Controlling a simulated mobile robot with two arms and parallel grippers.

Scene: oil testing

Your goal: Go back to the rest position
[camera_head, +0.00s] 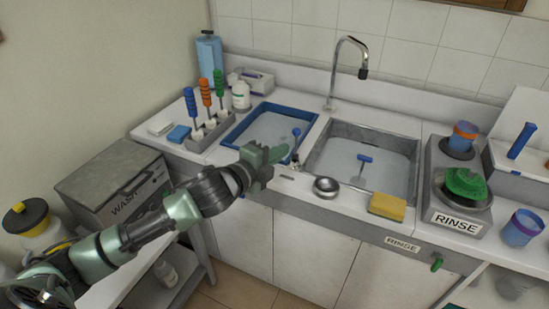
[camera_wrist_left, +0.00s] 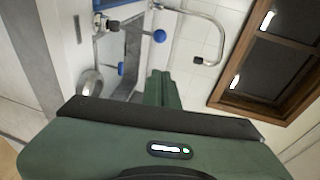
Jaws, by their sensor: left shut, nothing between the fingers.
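My left arm comes in from the left in the head view. Its green gripper (camera_head: 266,163) is over the front rim of the blue-rimmed basin and is shut with nothing in it. In the left wrist view the shut fingers (camera_wrist_left: 158,88) point toward the sink and faucet. My right gripper does not show in either view.
A blue-rimmed basin (camera_head: 233,138) and a grey sink (camera_head: 319,136) sit in the counter. A faucet (camera_head: 337,72) rises behind them. A metal bowl (camera_head: 326,187) and yellow sponge (camera_head: 387,207) lie at the front edge. A WASH box (camera_head: 105,178) stands left.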

